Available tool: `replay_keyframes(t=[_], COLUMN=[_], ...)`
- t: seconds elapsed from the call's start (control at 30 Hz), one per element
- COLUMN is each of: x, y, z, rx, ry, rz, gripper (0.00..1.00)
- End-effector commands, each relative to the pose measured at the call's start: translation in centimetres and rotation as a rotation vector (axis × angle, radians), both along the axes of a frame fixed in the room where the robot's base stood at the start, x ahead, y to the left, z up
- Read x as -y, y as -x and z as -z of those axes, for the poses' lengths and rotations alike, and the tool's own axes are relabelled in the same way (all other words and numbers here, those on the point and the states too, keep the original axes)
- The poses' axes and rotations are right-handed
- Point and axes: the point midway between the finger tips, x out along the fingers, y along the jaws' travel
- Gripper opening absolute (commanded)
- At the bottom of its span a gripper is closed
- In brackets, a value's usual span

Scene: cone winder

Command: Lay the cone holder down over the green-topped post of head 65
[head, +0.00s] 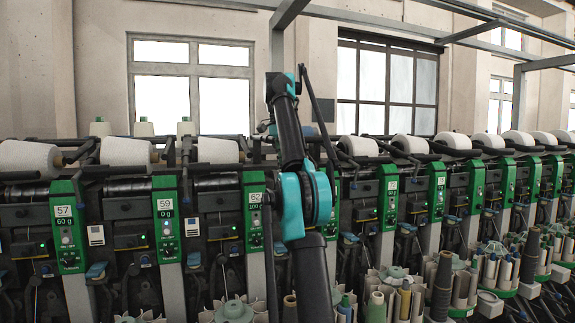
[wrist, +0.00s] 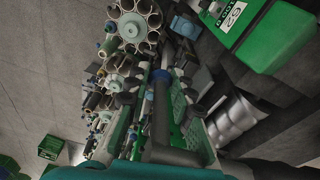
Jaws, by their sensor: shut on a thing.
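My arm rises in front of the winder in the head view, and my gripper is at its upper end, mostly hidden by the arm. A thin black bar, apparently the raised cone holder (head: 319,113), slants down to the right beside the arm. In the wrist view, a dark bar with a blue ring, which looks like the same cone holder (wrist: 160,112), runs up from my gripper (wrist: 168,154). The gripper is shut on it, though the contact is unclear. A green panel (head: 333,208), possibly head 65, is partly covered by my arm; its number is unreadable. I cannot pick out the green-topped post.
The head 62 panel (head: 255,212) is just left of my arm and shows in the wrist view (wrist: 237,30). White cones (head: 357,146) line the winder's top. Round yarn carousels (wrist: 135,28) stand along its front. Bare floor (wrist: 45,70) lies left in the wrist view.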

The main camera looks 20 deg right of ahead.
Motion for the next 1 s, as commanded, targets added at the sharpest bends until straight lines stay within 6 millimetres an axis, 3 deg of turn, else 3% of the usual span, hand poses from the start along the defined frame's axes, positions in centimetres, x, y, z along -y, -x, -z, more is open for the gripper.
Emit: replay_keyframes(t=[0.4, 0.97, 1.0], x=[-0.78, -0.92, -0.91], y=[-0.05, -0.05, -0.05], z=[0.08, 0.09, 0.09], rx=[0.002, 0.002, 0.002], ry=[-0.101, -0.116, -0.116], rz=[0.001, 0.000, 0.000], gripper=[0.00, 0.00, 0.25])
